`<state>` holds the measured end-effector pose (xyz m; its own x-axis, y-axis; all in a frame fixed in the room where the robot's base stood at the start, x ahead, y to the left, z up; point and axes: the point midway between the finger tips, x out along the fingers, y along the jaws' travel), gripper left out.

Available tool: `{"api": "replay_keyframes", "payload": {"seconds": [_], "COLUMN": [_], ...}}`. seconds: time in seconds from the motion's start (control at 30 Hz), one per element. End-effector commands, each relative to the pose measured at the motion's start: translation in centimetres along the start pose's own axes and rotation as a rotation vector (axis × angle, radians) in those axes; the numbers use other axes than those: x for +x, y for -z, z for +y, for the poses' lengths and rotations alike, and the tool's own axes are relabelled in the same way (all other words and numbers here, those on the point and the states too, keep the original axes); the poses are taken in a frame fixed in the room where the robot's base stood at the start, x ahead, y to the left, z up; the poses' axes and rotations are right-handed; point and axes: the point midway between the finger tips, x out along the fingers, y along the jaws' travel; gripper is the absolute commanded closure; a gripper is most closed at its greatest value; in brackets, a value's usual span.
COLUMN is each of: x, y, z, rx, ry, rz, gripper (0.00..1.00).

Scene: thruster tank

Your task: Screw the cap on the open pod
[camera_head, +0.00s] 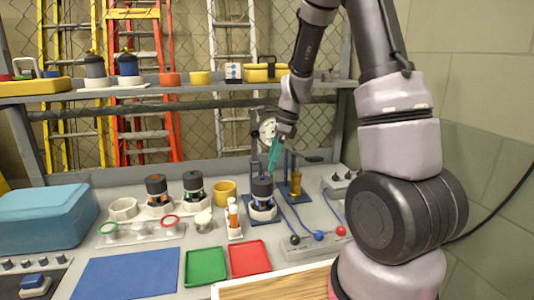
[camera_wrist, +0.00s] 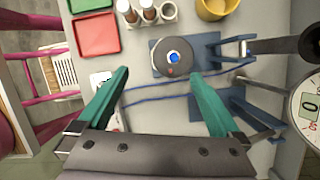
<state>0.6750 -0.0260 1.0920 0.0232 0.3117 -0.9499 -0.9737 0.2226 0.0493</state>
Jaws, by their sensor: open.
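A dark round pod (camera_head: 262,188) stands upright in a pale collar on a blue stand (camera_head: 278,210). In the wrist view its grey round top (camera_wrist: 160,55) shows a blue centre and a small red mark. I cannot tell whether that top is a separate cap. My gripper (camera_head: 273,160) points down just above this pod. In the wrist view its teal fingers (camera_wrist: 160,73) are wide apart and empty, with the pod's top just beyond and between the tips. Two more dark pods, one with red marks (camera_head: 157,187) and one with green (camera_head: 193,184), stand to the left.
A dial gauge (camera_head: 267,132) and a brass-coloured fitting (camera_head: 295,184) stand close behind and right. A yellow cup (camera_head: 225,192), an orange-topped vial (camera_head: 233,217), green tray (camera_head: 205,267), red tray (camera_head: 249,258) and blue mat (camera_head: 127,273) are left and front. Cables cross the bench at right.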

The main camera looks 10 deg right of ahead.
Motion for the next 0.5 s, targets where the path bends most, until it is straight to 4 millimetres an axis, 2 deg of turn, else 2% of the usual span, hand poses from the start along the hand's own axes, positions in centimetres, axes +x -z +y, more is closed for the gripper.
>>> {"api": "replay_keyframes", "payload": {"seconds": [0.17,0.5], "x": [0.5,-0.8], "y": [-1.5,-3.9], "z": [0.4,-1.5], "rx": [-0.16,-0.342], "ry": [-0.067,-0.012], "rz": [0.14,0.311], "gripper": [0.0,0.0]}}
